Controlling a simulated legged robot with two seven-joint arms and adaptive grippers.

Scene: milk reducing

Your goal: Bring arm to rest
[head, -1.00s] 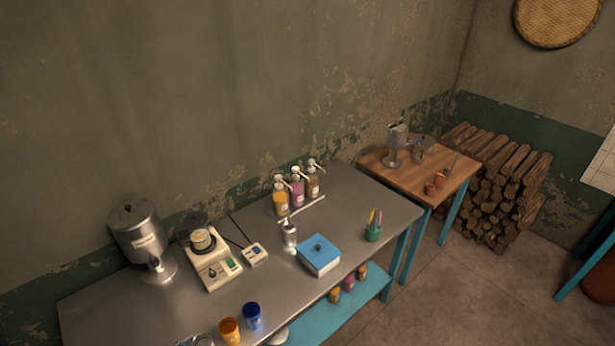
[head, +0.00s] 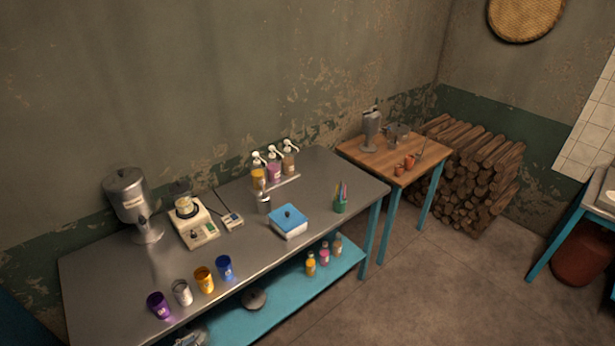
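Neither of my grippers nor my arms show in the head view. A steel-topped table (head: 115,262) with a blue lower shelf runs across the left and middle. Along its front edge stand a purple cup (head: 158,305), a silver cup (head: 182,292), an orange cup (head: 204,279) and a blue cup (head: 224,267). A hotplate-like device (head: 198,228) with a small labelled vessel on it stands behind them. A metal dispenser (head: 130,200) stands at the back left.
Pump bottles (head: 273,172), a blue-lidded box (head: 288,222) and a green pen holder (head: 340,205) stand on the steel table. A wooden table (head: 385,160) with metalware and clay cups is to the right, beside stacked firewood (head: 465,185). The floor (head: 440,275) in front is clear.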

